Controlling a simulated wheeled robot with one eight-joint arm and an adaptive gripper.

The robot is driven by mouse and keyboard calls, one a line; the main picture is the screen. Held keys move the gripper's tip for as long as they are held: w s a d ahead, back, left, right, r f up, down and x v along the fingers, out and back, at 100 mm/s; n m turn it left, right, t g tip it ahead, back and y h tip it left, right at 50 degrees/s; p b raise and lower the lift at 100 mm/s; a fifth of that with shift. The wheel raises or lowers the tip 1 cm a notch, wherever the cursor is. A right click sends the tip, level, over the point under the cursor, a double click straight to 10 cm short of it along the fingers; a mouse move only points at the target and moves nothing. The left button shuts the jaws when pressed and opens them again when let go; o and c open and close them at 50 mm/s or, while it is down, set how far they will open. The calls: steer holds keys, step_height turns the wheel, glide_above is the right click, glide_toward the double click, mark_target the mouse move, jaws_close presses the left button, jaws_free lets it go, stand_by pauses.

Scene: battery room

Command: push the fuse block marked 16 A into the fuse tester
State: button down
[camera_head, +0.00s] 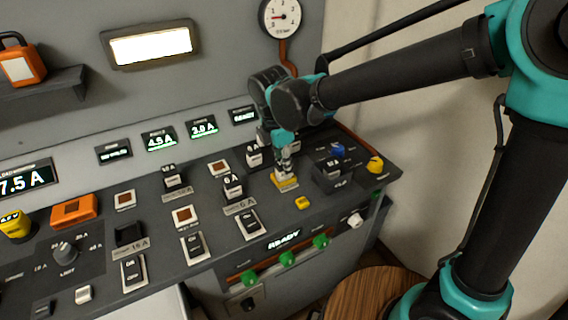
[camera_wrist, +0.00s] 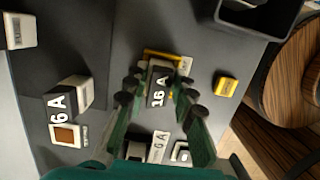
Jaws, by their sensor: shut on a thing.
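The fuse block marked 16 A (camera_wrist: 158,90) is dark with a white label and sits between my gripper's fingers in the wrist view. My gripper (camera_wrist: 163,78) is shut on it; in the head view my gripper (camera_head: 284,168) points down over the panel. The fuse tester appears to be the yellow-edged fixture (camera_head: 286,184) right under the gripper; its yellow edge (camera_wrist: 163,54) also shows in the wrist view beside the block's far end. The block covers most of the fixture, and I cannot tell how deep it sits.
A block marked 6 A (camera_wrist: 70,97) stands left of my gripper in the wrist view. A dark open box (camera_head: 333,180) stands to the right in the head view. A small yellow piece (camera_head: 302,203) is close by on the panel. A READY display (camera_head: 284,239) is on the front.

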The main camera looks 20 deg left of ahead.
mark_target(278, 164)
steer(key=shift+f, duration=0.15)
steer(key=c, duration=1.5)
jaws_free()
steer(key=shift+c, duration=0.2)
steer(key=shift+s+a+r, duration=0.15)
steer(key=shift+s+r, duration=0.05)
steer(key=shift+r, duration=1.6)
steer(key=shift+s+a+r, duration=0.2)
steer(key=shift+s+r, duration=0.05)
steer(key=shift+r, duration=1.55)
steer(key=shift+s+a+r, duration=0.15)
steer(key=shift+s+r, duration=0.05)
steer(key=shift+r, duration=1.6)
steer(key=shift+s, duration=0.1)
